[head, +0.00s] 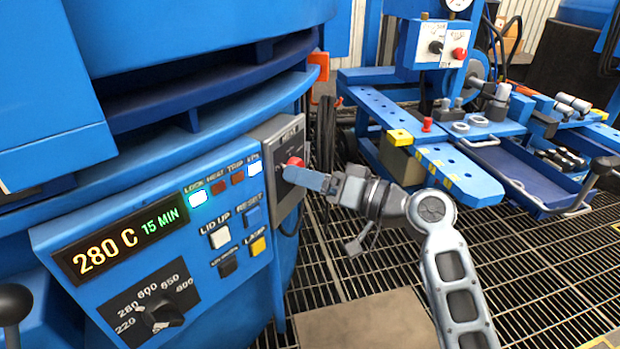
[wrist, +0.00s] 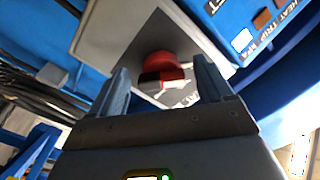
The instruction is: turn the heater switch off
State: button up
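The heater switch is a red knob (head: 294,162) on a grey box (head: 270,150) marked HEAT, at the right edge of the blue control panel. In the wrist view the red knob (wrist: 160,64) shows a dark face and a pale patch, and its pointer setting cannot be read. My gripper (head: 288,172) is at the box. In the wrist view its fingers (wrist: 160,76) are apart, one on each side of the knob, with gaps visible. Contact cannot be seen. In the head view a finger partly covers the knob.
The panel (head: 70,230) has a 280 C 15 MIN display (head: 120,245), several lamps, buttons and a selector dial (head: 155,312). The HEAT lamp (head: 218,187) looks dark red. A blue workbench (head: 450,165) stands to the right. Dark cables (wrist: 40,85) run beside the box.

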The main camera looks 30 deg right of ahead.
jog(key=p+v, duration=0.1)
jog(key=v, duration=0.6)
jog(key=shift+s+d+p, duration=0.25)
jog(key=shift+s+p, duration=0.05)
dwell(0.4)
